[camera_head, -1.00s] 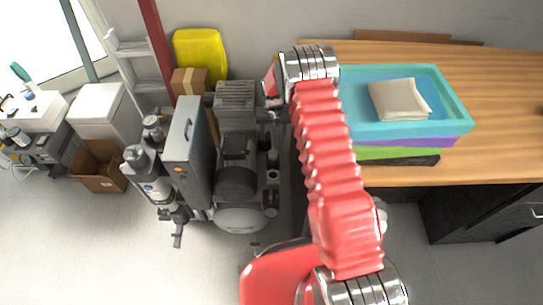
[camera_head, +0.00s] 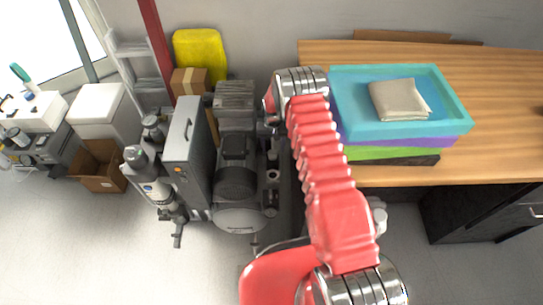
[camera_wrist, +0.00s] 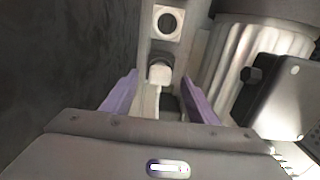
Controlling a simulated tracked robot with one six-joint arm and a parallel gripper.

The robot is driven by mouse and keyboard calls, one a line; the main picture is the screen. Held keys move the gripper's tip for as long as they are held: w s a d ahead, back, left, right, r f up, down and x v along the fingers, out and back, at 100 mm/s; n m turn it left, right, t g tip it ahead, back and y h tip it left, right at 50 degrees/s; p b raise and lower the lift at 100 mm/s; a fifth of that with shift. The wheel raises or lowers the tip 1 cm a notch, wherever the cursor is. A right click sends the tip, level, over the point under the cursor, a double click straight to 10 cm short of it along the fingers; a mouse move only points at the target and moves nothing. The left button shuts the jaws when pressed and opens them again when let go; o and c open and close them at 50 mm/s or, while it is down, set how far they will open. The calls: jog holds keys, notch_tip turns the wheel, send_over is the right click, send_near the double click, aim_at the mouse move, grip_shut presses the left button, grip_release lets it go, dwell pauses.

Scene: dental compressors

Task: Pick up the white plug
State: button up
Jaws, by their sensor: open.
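A white plug (camera_wrist: 158,74) with a pale cable running down from it shows in the wrist view. It sits just below a pale socket plate with a dark round opening (camera_wrist: 168,21). My gripper (camera_wrist: 160,88) is open, its two purple fingers spread to the left and right of the plug's cable. I cannot tell whether either finger touches it. In the head view my red arm reaches over the compressor (camera_head: 237,165), and I cannot make out the plug or the fingertips there.
In the wrist view a ribbed motor housing (camera_wrist: 245,55) and a dark box (camera_wrist: 285,98) stand close on the right. In the head view a wooden desk (camera_head: 500,110) with stacked trays (camera_head: 455,110) and a folded cloth (camera_head: 398,98) stands right of my arm. Open floor lies in front.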

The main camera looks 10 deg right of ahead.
aim_at(273, 153)
jog(key=shift+f, duration=0.2)
jog(key=shift+w+f, duration=0.15)
jog(key=shift+f, duration=1.1)
jog(key=shift+w+f, duration=0.1)
jog(key=shift+f, duration=1.15)
jog(key=shift+c, duration=0.4)
grip_shut()
